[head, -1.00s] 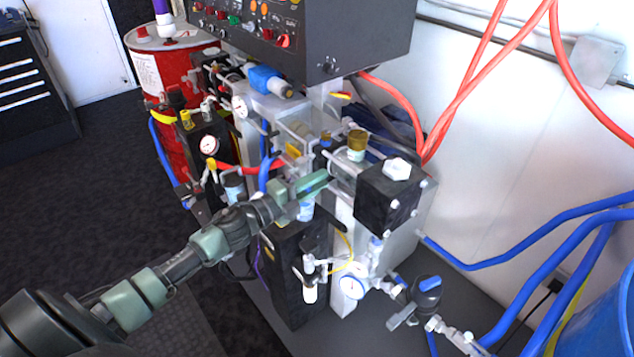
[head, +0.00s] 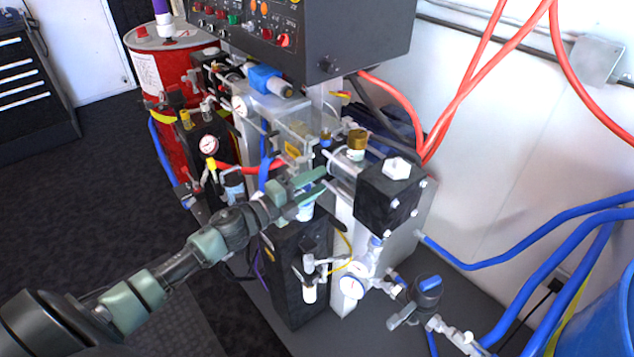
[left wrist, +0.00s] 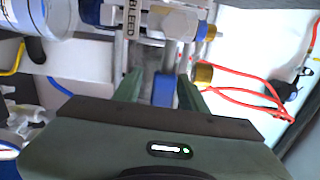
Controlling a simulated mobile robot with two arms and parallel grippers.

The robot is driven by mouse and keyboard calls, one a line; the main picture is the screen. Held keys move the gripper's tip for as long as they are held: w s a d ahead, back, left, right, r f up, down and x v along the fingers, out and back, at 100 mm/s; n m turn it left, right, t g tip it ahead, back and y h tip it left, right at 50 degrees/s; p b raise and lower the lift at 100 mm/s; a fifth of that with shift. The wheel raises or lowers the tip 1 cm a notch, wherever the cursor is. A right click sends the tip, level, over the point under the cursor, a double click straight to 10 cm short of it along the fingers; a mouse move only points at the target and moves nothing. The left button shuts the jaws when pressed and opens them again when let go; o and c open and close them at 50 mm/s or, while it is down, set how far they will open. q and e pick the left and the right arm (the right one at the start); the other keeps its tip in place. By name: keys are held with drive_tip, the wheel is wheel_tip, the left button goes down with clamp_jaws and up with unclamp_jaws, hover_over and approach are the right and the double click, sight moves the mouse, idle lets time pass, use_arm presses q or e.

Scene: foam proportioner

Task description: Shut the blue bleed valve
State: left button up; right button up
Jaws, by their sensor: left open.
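The blue bleed valve handle (left wrist: 164,90) shows in the left wrist view, next to a white plate with the word BLEED (left wrist: 130,38). It lies between the two green fingers of my left gripper (left wrist: 161,84), which stand apart on either side of it. I cannot tell whether either finger touches it. In the head view my left gripper (head: 308,190) is open at the middle of the machine, left of the black block (head: 388,200). The fingers largely hide the valve there. My right gripper is not in view.
A brass fitting (left wrist: 203,75) sits close to the right finger in the wrist view, with a red cord (left wrist: 245,80) beyond. In the head view a gauge (head: 352,287) and a black valve (head: 427,291) sit low on the right. The control box (head: 330,30) overhangs above.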

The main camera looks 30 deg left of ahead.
sight(305, 189)
use_arm(q)
drive_tip(key=b+v, duration=0.1)
drive_tip(key=v, duration=0.6)
drive_tip(key=shift+s, duration=0.3)
